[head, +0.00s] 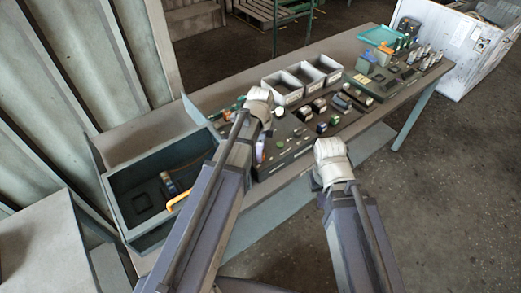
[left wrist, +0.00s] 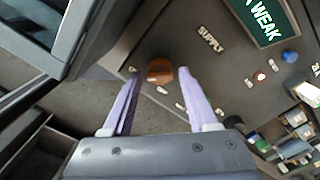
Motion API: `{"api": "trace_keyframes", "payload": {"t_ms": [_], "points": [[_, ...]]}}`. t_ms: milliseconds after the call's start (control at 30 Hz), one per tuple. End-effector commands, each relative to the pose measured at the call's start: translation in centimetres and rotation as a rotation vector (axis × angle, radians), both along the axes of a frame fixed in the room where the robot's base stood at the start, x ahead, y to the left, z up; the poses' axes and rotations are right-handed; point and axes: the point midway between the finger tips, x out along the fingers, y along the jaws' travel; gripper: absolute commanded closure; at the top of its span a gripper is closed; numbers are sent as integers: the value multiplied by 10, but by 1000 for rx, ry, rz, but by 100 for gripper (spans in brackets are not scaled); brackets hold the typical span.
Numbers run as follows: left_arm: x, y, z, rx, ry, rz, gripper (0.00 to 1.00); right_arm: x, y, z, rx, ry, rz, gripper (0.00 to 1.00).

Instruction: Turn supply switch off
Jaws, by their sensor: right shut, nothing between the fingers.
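In the left wrist view a brown-orange round knob (left wrist: 159,71) sits on the dark panel near a SUPPLY label (left wrist: 211,39). Small pale labels lie around it. My left gripper (left wrist: 158,78) is open, with its two lavender fingers on either side of the knob. The right-hand finger is close to the knob's edge; a gap shows on the other side. I cannot tell whether they touch. In the head view my left arm's end covers part of the panel (head: 297,143). My right gripper (head: 331,155) is shut and empty beside the bench front; its fingertips are hard to make out.
Pale bins (head: 283,86) stand behind the panel on the workbench (head: 222,88). A green tray (head: 378,36) and small parts lie at the far right. An open dark box (head: 125,190) is at the left. The floor (head: 460,180) on the right is clear.

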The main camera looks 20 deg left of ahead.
Motion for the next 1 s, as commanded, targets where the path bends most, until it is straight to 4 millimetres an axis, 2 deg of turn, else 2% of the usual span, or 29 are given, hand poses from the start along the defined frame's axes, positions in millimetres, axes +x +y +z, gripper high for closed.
{"api": "trace_keyframes", "payload": {"t_ms": [67, 500, 833, 1000], "points": [[0, 0, 0, 0, 0, 0, 51, 0, 0, 0, 0, 0, 0, 100], [0, 0, 0, 0, 0, 0, 100, 0, 0, 0, 0, 0, 0, 100], [0, 0, 0, 0, 0, 14, 100, 0, 0, 0, 0, 0, 0, 100], [0, 0, 0, 0, 0, 79, 100, 0, 0, 0, 0, 0, 0, 100]]}}
